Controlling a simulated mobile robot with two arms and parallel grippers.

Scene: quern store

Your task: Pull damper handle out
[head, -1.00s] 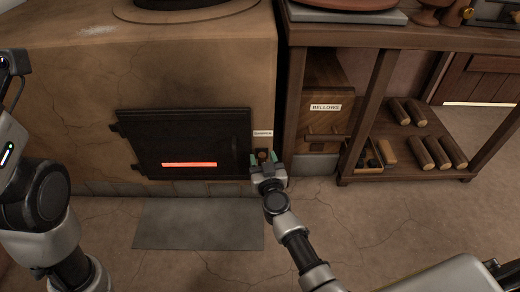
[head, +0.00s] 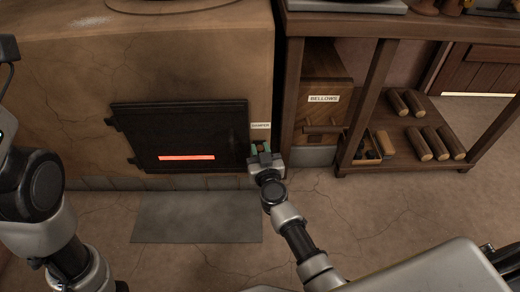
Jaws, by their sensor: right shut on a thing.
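The damper handle (head: 261,146) is a small part on the stove's front, just right of the black fire door and below the white damper label (head: 261,126).
The black fire door (head: 182,137) with a glowing red slot is left of the handle. A wooden bench (head: 378,75) holds the bellows box (head: 322,100) and several logs (head: 421,143) close on the right. A grey floor plate (head: 195,217) lies before the stove.

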